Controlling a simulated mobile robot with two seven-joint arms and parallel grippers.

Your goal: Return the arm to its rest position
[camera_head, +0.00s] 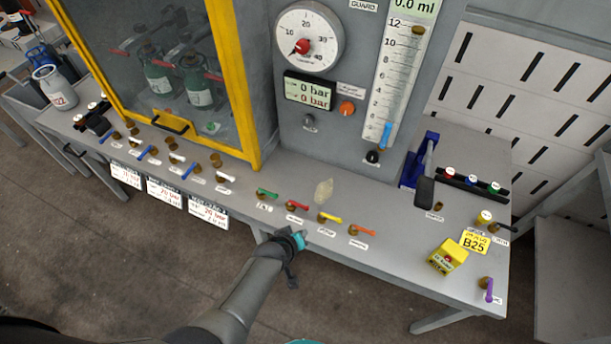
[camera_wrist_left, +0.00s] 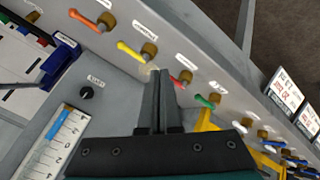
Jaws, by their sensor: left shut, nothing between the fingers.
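My left arm comes in from the lower left in the head view. My left gripper (camera_head: 303,236) is at the front edge of the grey bench (camera_head: 400,262), near the red and yellow valve handles. In the left wrist view its two dark fingers (camera_wrist_left: 158,74) are together with nothing between them. Their tips appear near the red handle (camera_wrist_left: 182,82) and the yellow handle (camera_wrist_left: 130,50); I cannot tell whether they touch anything. My right gripper is not in view.
Green (camera_head: 267,193) and orange (camera_head: 361,231) handles flank that pair. A yellow box (camera_head: 447,257) stands on the bench at right. A yellow-framed cabinet (camera_head: 226,80) with bottles is at left, a dial gauge (camera_head: 309,38) behind. Open floor (camera_head: 150,270) lies in front of the bench.

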